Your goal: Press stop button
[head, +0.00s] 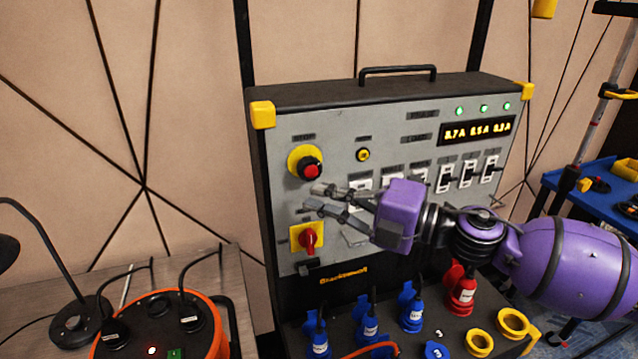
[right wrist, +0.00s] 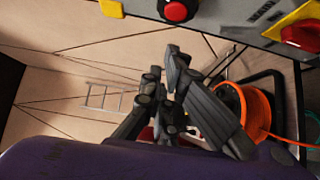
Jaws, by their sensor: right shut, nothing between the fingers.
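The stop button is a red knob with a black collar on a yellow round plate (head: 306,163), at the upper left of the grey panel face (head: 340,135). Its red cap also shows at the top of the right wrist view (right wrist: 176,11). My right gripper (head: 314,198) reaches in from the right, just below the stop button and above the red rotary switch (head: 309,238). Its fingers are shut with nothing between them. The gripper appears apart from the button. In the right wrist view the fingers (right wrist: 172,75) point up toward the button. My left gripper is not in view.
The panel has white switches (head: 468,174), a lit display (head: 478,131) and green lamps. Blue and red plugs (head: 411,308) stand on its base. An orange cable reel (head: 213,330) and a black lamp (head: 75,310) are at lower left. A blue cart (head: 570,180) stands right.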

